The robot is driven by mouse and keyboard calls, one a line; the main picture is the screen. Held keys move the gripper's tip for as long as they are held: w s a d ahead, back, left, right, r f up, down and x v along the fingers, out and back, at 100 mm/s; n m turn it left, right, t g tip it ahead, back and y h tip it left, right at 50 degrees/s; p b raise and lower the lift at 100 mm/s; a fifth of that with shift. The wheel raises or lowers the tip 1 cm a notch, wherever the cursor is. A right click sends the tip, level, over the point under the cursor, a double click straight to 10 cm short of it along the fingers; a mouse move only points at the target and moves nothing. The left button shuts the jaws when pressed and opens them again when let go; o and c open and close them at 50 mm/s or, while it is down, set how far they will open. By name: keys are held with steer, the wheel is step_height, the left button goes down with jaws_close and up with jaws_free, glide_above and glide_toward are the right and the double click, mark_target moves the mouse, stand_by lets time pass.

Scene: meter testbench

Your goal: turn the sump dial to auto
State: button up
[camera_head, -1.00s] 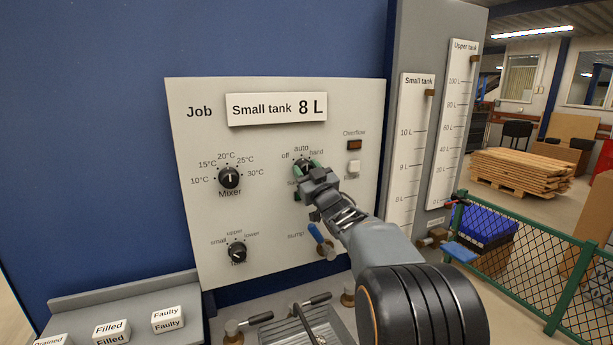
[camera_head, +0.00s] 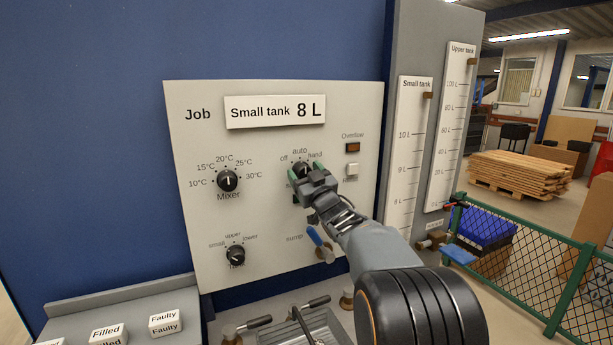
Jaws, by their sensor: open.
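The sump dial (camera_head: 299,167) is a black knob on the pale panel (camera_head: 270,215), with "off", "auto" and "hand" printed around its top. My gripper (camera_head: 300,177) is at the dial, its open jaws with green fingertips around or just in front of the knob. I cannot tell whether they touch it. The gripper hides the lower part of the dial and its name label. The dial's pointer is too small and covered to read surely.
The mixer dial (camera_head: 228,181) is to the left, and another dial (camera_head: 235,255) is below it. A blue-handled sump valve (camera_head: 320,243) sits below my gripper. An overflow lamp (camera_head: 353,147) and a white button (camera_head: 352,169) are to the right. Level gauges (camera_head: 409,150) stand further right.

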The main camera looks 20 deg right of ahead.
steer(key=b+v, duration=0.4)
steer(key=v, duration=1)
